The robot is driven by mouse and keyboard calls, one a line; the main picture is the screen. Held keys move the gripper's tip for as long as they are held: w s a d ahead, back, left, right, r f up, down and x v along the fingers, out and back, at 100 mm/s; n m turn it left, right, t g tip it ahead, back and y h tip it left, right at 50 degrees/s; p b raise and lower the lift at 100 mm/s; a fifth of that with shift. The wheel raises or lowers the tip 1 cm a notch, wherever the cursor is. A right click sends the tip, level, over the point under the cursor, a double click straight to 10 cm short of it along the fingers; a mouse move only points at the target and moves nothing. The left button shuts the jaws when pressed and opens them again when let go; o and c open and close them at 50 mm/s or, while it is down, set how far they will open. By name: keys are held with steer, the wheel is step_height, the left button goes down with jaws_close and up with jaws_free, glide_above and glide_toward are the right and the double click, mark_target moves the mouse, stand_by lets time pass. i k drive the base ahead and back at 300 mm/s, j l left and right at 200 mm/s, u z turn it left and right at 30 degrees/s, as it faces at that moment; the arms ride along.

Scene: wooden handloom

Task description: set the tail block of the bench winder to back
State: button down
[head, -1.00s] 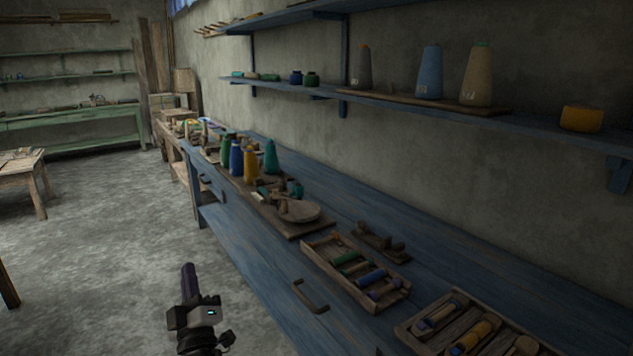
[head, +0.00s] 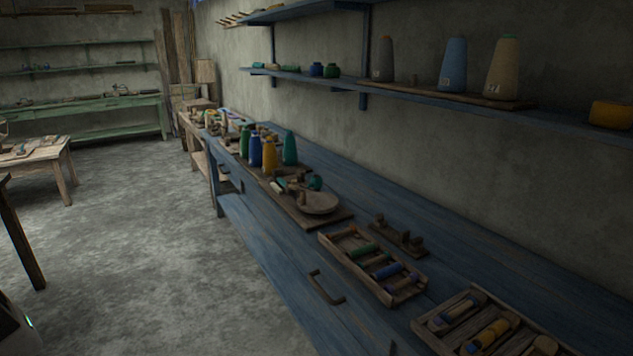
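A board on the blue bench carries a round wooden disc (head: 317,202) and small wooden blocks (head: 284,186). Behind the trays, a small dark wooden stand (head: 400,238) with short upright posts sits on the bench. Either could be the bench winder; I cannot tell which. The tail block and its position are too small and dark to make out. My gripper is not in view now.
The blue bench (head: 375,195) runs along the right wall. Trays of bobbins (head: 343,268) and shuttles (head: 430,341) lie near its front edge. Cones of yarn (head: 269,154) stand beyond the disc. A drawer handle (head: 326,288) sticks out. The floor (head: 150,240) is clear.

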mark_target(278, 172)
steer(key=i+j+z, duration=0.2)
steer(key=i+j, duration=0.7)
steer(key=i+j+z, duration=0.2)
steer(key=i+j, duration=0.8)
